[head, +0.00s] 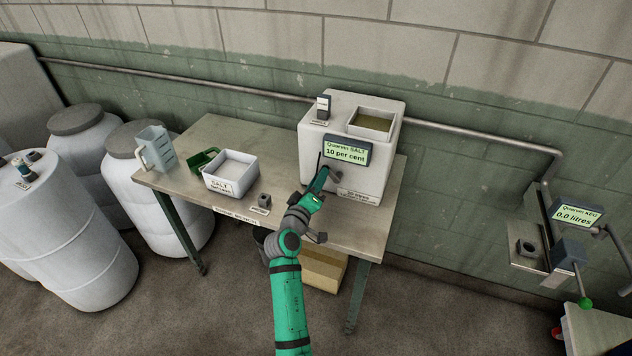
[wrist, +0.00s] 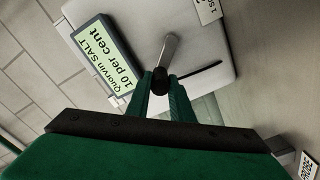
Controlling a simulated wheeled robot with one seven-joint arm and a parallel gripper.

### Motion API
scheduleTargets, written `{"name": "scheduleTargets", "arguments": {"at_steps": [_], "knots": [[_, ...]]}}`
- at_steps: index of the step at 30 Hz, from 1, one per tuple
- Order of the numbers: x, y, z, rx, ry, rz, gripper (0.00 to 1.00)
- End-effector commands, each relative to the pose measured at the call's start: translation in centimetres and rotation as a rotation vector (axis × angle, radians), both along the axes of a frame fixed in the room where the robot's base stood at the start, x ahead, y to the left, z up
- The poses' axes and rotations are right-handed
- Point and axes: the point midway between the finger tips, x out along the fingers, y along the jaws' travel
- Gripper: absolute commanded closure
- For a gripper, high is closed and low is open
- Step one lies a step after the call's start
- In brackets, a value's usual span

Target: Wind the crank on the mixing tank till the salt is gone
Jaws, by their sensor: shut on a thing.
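The mixing tank (head: 352,178) is a pale grey box on the table, with an open square top holding murky olive liquid (head: 372,122). My gripper (wrist: 161,88) is shut on that knob, with a green finger on each side. In the head view my gripper (head: 318,190) is at the tank's front and partly hides the crank.
A white salt tub (head: 222,186), a green scoop (head: 203,160) and a grey jug (head: 154,148) stand left on the table (head: 226,131). A cardboard box (head: 322,270) is beneath. White barrels (head: 85,240) stand left. A dispenser (head: 570,252) reading "0.0 litres" is on the right wall.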

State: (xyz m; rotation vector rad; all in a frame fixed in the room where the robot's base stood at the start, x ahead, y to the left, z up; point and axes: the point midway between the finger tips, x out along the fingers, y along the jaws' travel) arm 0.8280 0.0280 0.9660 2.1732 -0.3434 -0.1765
Motion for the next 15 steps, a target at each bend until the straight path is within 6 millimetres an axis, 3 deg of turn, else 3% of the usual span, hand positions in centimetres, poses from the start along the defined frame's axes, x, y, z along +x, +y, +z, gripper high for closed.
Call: {"name": "scheduleTargets", "arguments": {"at_steps": [15], "knots": [[-0.8,-2.2,1.3,0.459,-0.149,0.000,1.00]]}}
